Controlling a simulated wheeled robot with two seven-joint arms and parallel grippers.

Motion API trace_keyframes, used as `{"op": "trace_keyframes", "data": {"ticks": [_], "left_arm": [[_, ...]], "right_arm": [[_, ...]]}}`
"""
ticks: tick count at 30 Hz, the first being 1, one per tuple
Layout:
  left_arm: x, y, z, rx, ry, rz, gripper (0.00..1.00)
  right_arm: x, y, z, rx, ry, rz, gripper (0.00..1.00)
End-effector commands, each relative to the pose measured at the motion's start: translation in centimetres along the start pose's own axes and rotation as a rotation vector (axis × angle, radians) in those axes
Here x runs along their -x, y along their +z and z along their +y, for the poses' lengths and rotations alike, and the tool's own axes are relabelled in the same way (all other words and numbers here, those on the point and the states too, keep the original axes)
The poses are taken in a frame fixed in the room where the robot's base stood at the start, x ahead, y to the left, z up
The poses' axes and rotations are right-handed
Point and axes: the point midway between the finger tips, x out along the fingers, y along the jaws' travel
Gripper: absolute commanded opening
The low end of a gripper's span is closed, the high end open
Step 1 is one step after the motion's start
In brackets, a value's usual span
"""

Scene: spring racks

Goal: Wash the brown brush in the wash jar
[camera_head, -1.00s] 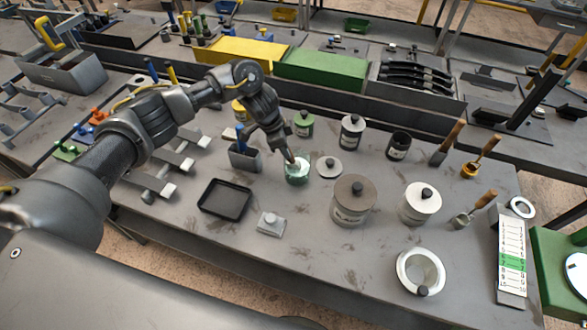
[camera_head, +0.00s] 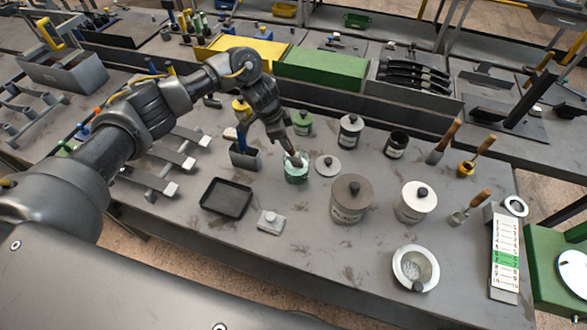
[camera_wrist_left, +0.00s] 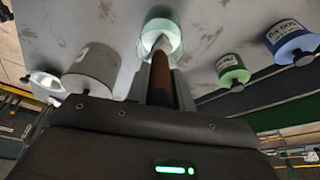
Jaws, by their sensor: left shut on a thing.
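My left gripper (camera_head: 284,144) is shut on the brown brush (camera_head: 295,159). It holds the brush slanting down into the mouth of a pale green glass jar (camera_head: 296,174), seemingly the wash jar. In the left wrist view the brush's brown handle (camera_wrist_left: 161,78) runs from the gripper toward the jar (camera_wrist_left: 160,36), and its pale tip end is inside the jar's opening. The bristles are hidden in the jar. A loose lid with a black knob (camera_head: 328,165) lies on the table just right of the jar. My right gripper does not show.
A dark holder with a blue-handled tool (camera_head: 245,157) stands close left of the jar. A big lidded pot (camera_head: 350,200) stands to the right. A black tray (camera_head: 227,198) and a small block (camera_head: 271,222) lie in front.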

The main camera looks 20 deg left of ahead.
Motion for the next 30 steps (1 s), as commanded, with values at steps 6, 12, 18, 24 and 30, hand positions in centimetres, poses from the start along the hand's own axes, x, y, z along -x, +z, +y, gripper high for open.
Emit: {"op": "trace_keyframes", "data": {"ticks": [6, 12, 18, 24, 30], "left_arm": [[1.9, -0.6, -0.1, -0.001, -0.002, 0.001, 0.01], [3.1, -0.9, -0.1, -0.001, -0.002, 0.000, 0.01], [3.3, -1.0, -0.1, 0.000, -0.001, 0.000, 0.01], [3.2, -1.0, -0.1, 0.000, -0.001, 0.000, 0.01], [3.2, -1.0, -0.1, 0.000, -0.001, 0.000, 0.01]], "right_arm": [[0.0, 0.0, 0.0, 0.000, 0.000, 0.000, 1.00], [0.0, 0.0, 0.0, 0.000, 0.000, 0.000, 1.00], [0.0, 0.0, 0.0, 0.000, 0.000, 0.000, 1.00], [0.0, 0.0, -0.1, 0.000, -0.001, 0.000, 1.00], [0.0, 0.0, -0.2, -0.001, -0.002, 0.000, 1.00]]}}
